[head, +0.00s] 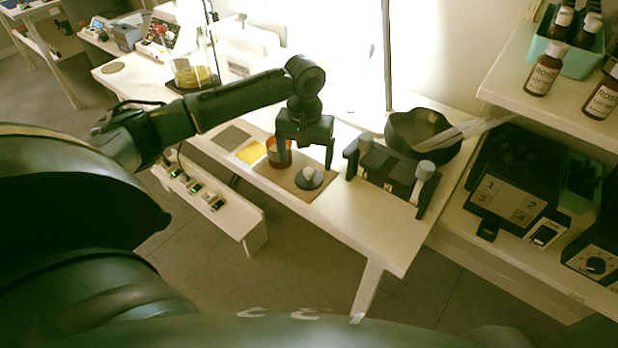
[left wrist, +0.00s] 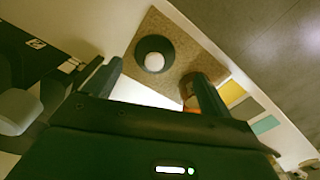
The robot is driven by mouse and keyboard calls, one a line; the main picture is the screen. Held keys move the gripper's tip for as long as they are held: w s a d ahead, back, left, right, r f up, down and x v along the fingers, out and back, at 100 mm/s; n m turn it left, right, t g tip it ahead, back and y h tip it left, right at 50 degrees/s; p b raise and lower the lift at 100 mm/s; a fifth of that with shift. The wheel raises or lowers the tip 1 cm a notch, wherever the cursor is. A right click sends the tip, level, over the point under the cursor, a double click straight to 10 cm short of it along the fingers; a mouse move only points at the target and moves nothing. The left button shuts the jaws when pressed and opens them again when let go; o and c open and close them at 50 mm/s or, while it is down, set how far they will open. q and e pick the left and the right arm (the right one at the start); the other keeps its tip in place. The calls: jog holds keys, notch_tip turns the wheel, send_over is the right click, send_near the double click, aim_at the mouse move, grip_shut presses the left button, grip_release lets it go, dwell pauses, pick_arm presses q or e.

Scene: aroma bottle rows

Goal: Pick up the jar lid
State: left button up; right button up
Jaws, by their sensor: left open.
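The jar lid (head: 309,179) is a dark disc with a pale round knob, lying on a brown cork mat (head: 291,193) on the white table. It also shows in the left wrist view (left wrist: 154,45), beyond the fingertips and roughly centred between them. An amber jar (head: 279,158) stands at the mat's back left; in the left wrist view it is partly hidden by the right-hand finger. My left gripper (head: 306,160) is open and empty, pointing down above the mat with the lid just in front of it. My right gripper is not in view.
A dark rack (head: 385,180) with pale-topped posts stands right of the mat, with a dark bowl (head: 418,128) behind it. Yellow (head: 251,152) and grey (head: 231,138) squares lie to the left. Brown bottles (head: 543,70) stand on the right shelf. The table front edge is close to the mat.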

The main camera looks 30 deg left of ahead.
aim_at(309, 170)
pick_arm(q)
jog(key=f, duration=0.4)
jog(key=shift+w+d+b, duration=0.2)
jog(key=shift+d+b, duration=0.1)
jog(key=shift+d, duration=0.05)
jog(key=shift+f, duration=0.55)
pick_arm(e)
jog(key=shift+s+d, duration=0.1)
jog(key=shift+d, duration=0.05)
pick_arm(q)
jog(key=shift+c, duration=0.2)
jog(key=c, duration=1)
jog(key=shift+r, duration=0.1)
